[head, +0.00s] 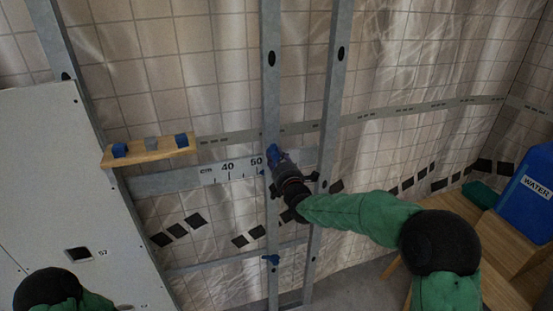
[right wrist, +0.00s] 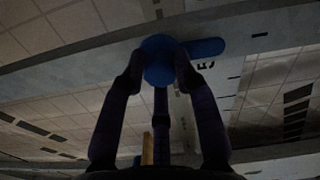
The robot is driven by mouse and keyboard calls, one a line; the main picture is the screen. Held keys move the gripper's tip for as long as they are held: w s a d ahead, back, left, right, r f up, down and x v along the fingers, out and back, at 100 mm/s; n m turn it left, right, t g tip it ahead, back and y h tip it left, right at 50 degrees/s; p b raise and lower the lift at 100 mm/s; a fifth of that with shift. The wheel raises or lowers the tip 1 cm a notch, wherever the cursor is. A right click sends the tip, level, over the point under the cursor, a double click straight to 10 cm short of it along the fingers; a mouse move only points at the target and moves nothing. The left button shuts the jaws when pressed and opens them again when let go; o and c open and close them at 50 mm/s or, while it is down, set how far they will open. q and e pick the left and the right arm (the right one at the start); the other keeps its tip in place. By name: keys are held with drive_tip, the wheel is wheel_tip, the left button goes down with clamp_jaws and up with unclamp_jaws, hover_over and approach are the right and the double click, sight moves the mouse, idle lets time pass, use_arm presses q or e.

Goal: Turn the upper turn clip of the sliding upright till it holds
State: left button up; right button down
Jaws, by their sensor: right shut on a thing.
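The sliding upright (head: 271,100) is a grey metal post with blue turn clips on it. The upper turn clip (head: 275,155) is at the end of my right gripper (head: 281,170), partly hidden by it. The clip's blue lever (right wrist: 207,47) points to the right there. The lower turn clip (head: 271,259) is free lower on the same post. My left gripper is out of view.
A second grey post (head: 334,90) stands just right of the sliding upright. A cm scale (head: 228,168) runs behind it. A wooden ledge (head: 150,151) with small blocks and a white panel (head: 50,170) are at left. A blue water container (head: 530,195) stands at right.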

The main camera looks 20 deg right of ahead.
drive_tip(key=shift+f, duration=0.2)
drive_tip(key=c, duration=1)
unclamp_jaws()
drive_tip(key=shift+o, duration=0.2)
drive_tip(key=shift+d+r, duration=0.1)
drive_tip(key=shift+r, duration=0.1)
drive_tip(key=shift+s, duration=0.1)
drive_tip(key=s, duration=1.1)
drive_tip(key=shift+s+d, duration=0.15)
drive_tip(key=shift+s, duration=0.25)
